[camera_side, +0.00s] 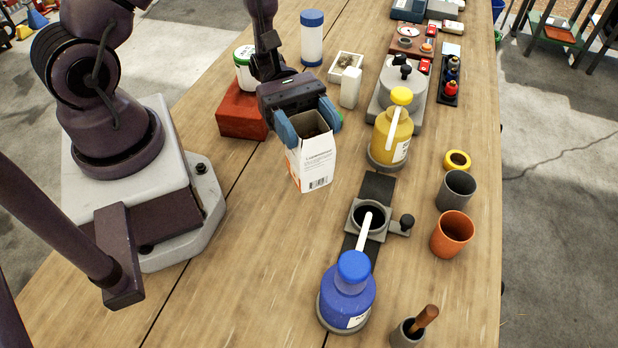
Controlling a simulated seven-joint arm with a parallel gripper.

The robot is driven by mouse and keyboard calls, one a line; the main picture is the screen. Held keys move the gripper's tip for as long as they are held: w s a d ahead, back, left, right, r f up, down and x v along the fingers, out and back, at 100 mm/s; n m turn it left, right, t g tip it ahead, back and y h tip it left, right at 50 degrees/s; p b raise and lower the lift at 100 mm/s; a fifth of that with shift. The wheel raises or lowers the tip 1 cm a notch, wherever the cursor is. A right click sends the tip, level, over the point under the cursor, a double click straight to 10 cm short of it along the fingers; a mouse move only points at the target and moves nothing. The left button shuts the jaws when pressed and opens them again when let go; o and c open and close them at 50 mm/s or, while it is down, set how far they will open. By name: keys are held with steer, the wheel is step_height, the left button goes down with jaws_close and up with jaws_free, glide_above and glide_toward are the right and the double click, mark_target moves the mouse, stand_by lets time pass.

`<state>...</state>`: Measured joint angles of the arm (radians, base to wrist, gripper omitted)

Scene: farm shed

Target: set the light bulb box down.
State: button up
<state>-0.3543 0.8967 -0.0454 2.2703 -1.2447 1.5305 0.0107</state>
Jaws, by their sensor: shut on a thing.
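The light bulb box (316,164) is a white and orange carton with printed text and a barcode, open at the top. My gripper (309,125) is shut on its upper part, with a blue finger on each side. The box looks upright, perhaps slightly tilted. Its lower edge is over or at the wooden table (245,240); I cannot tell whether it touches. The gripper body hides part of the box's top and its inside is dark.
A red brick (240,112) with a white tub (244,68) stands left behind the gripper. A yellow bottle (391,135) stands to the right. A blue bottle (346,293), a grey fixture (369,220), an orange cup (452,234) and a grey cup (456,190) stand nearer. Table left of the blue bottle is clear.

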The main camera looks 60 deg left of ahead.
step_height(320, 180, down, 7)
steer(key=shift+r, duration=0.15)
steer(key=o, duration=1.1)
steer(key=shift+a, duration=0.1)
steer(key=shift+a, duration=0.2)
steer(key=a, duration=0.5)
steer(key=s+a+r+m+t+y, duration=0.1)
steer(key=s+r+m+t+y, duration=0.1)
steer(key=r+m+y, duration=0.4)
steer(key=s+a+r+m+t+y, duration=0.1)
steer(key=s+r+m+y, duration=0.1)
steer(key=r+m+y, duration=0.4)
steer(key=s+a+r+m+t+y, duration=0.1)
steer(key=r+m+y, duration=0.5)
steer(key=r, duration=0.8)
steer(key=shift+s+a+r+t, duration=0.1)
steer(key=shift+s+a+t, duration=0.05)
steer(key=shift+s+t, duration=0.55)
